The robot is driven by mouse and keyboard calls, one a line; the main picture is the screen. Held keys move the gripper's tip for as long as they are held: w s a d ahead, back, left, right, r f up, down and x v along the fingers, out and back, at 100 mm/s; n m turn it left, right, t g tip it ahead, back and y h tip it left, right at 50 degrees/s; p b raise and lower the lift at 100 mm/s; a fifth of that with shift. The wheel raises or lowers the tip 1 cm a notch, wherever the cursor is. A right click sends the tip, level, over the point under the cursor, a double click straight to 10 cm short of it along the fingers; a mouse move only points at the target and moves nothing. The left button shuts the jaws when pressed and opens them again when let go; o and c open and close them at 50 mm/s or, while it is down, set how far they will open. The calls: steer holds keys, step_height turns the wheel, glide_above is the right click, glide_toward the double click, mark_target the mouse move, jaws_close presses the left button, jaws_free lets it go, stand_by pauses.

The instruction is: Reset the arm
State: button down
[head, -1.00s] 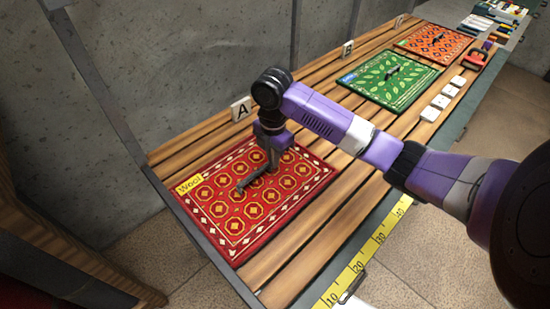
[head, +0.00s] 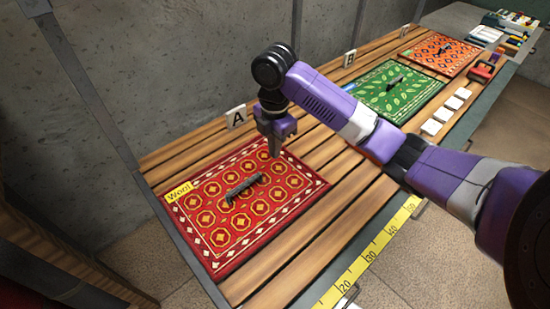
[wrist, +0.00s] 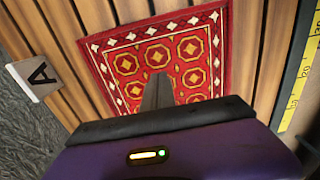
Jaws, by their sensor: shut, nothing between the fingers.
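My gripper (head: 274,150) points down above the upper right part of the red patterned rug. Its fingers are shut with nothing between them; they also show in the wrist view (wrist: 158,92). The red rug (head: 221,232) carries a yellow "Wool" label (head: 179,191) and lies on the wooden slats beside marker A. A dark handle-like piece (head: 244,187) lies on the rug's middle, apart from my gripper. The rug also shows in the wrist view (wrist: 128,63), where my fingers hide part of it.
Marker A (head: 236,116) stands behind the rug. A green leaf rug (head: 380,105) and an orange rug (head: 425,55) lie farther along the slatted table (head: 330,165). White blocks (head: 443,114) and a yellow ruler (head: 375,248) line the front side. A grey wall rises behind.

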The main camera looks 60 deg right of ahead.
step_height(320, 180, up, 4)
steer(key=shift+d+r, duration=0.1)
stand_by(0.4)
